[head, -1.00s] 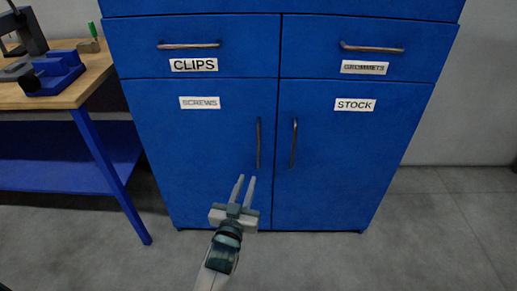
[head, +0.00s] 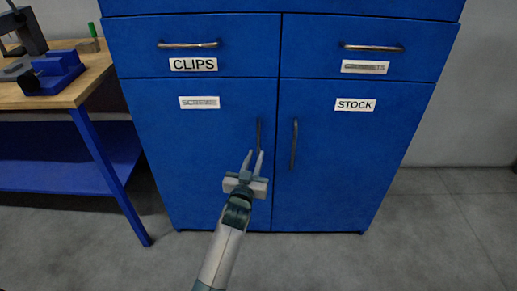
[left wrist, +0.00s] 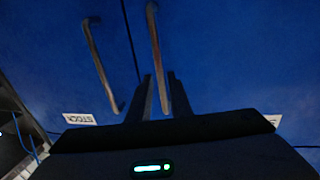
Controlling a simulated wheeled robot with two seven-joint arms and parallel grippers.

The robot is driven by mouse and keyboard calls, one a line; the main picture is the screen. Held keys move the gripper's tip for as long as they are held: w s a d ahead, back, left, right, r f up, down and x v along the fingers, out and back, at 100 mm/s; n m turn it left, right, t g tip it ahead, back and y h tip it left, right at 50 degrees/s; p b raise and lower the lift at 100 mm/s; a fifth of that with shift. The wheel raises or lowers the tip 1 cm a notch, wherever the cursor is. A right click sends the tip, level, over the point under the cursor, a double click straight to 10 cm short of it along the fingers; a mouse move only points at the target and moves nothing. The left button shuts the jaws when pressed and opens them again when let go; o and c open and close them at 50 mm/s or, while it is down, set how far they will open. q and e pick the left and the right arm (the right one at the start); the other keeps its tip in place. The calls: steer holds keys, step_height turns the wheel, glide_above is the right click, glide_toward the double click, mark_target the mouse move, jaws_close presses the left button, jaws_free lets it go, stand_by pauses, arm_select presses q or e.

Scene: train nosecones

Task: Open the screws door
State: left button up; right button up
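The screws door (head: 190,150) is the lower left door of the blue cabinet and is shut. Its dark vertical bar handle (head: 258,134) is near the door's right edge. My left gripper (head: 254,153) is open, with its two fingers pointing up at the lower part of this handle, which they partly hide. In the left wrist view, the handle (left wrist: 155,40) runs down between the two open fingers (left wrist: 160,76). I cannot tell whether they touch it. My right gripper is in neither view.
The stock door (head: 350,160) with its own handle (head: 294,144) is close on the right. Drawers marked clips (head: 240,60) and another label are above. A workbench (head: 92,85) stands at the left. The floor in front is clear.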

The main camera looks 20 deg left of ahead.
mark_target(258, 149)
arm_select(q)
steer(key=shift+w+a, duration=0.15)
steer(key=shift+w, duration=1.25)
steer(key=shift+w+a, duration=0.1)
steer(key=shift+w, duration=1.25)
jaws_close()
